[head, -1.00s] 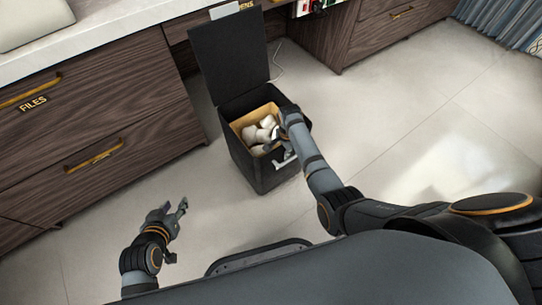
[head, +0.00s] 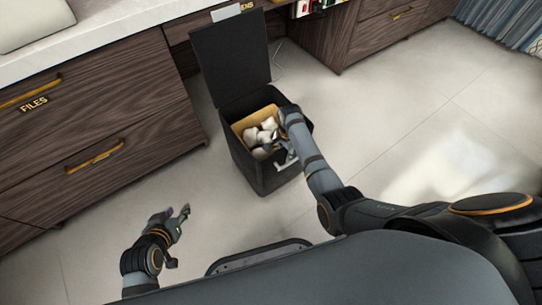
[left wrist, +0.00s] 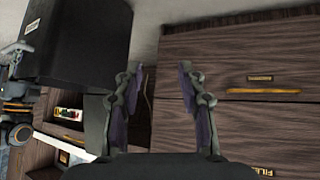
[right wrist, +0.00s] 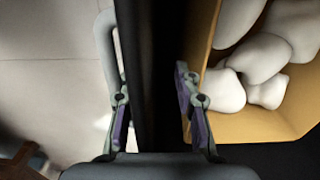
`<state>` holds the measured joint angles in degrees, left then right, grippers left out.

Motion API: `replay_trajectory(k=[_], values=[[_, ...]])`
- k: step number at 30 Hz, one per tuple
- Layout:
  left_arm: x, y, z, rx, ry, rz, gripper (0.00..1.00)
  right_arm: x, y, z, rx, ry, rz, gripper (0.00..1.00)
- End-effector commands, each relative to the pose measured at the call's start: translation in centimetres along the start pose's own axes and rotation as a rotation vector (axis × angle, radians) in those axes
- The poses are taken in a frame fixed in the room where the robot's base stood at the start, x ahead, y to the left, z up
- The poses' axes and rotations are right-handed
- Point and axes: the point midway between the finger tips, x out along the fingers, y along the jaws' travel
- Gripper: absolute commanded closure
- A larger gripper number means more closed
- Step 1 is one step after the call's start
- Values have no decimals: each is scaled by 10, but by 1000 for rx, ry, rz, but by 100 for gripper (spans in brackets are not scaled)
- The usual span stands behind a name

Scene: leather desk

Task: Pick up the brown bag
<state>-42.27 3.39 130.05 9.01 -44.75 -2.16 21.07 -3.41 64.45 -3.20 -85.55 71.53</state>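The brown bag (head: 248,119) lines the black bin (head: 238,159) and holds several white crumpled pieces (head: 260,135). The bin's lid (head: 230,62) stands open. In the right wrist view, the bag (right wrist: 265,125) is on the right, inside the bin. My right gripper (head: 284,153) is at the bin's right side. Its fingers are apart, astride a dark bin wall (right wrist: 152,60): one finger is outside, the other is inside, close beside the bag. I cannot tell whether they touch. My left gripper (head: 179,213) is open and empty, low to the left of the bin.
A dark wooden cabinet (head: 110,120) with gold handles stands left of and behind the bin, under a white counter (head: 110,30). Tiled floor (head: 400,120) is clear to the right. A blue curtain (head: 505,20) hangs at the far right.

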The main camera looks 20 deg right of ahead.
Motion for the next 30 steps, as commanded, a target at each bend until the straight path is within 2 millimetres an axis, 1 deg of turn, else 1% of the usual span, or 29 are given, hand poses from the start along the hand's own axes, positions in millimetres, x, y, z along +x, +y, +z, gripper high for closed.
replay_trajectory(k=[1,9,10,11,12,14,18,21,24,30], values=[[-2,1,10,-3,-41,2,60,-4,0,0,0,0,0,68],[-16,6,72,-19,-285,20,60,-19,0,0,0,0,0,68],[-21,6,70,-17,-309,19,60,-27,0,0,0,0,-1,68],[-29,5,61,-9,-334,12,60,-40,2,1,0,0,-2,68],[-36,3,56,-2,-370,4,60,-50,4,2,0,0,-2,68],[-44,0,53,5,-422,-8,60,-61,8,3,0,0,-1,68],[-53,-4,50,13,-488,-26,60,-83,7,3,0,0,-2,68],[-59,-6,49,17,-520,-35,60,-93,7,3,0,0,-1,68],[-62,-7,48,19,-538,-41,60,-99,7,3,0,0,0,68],[-62,-8,49,19,-546,-44,60,-101,8,4,0,-1,1,68]])
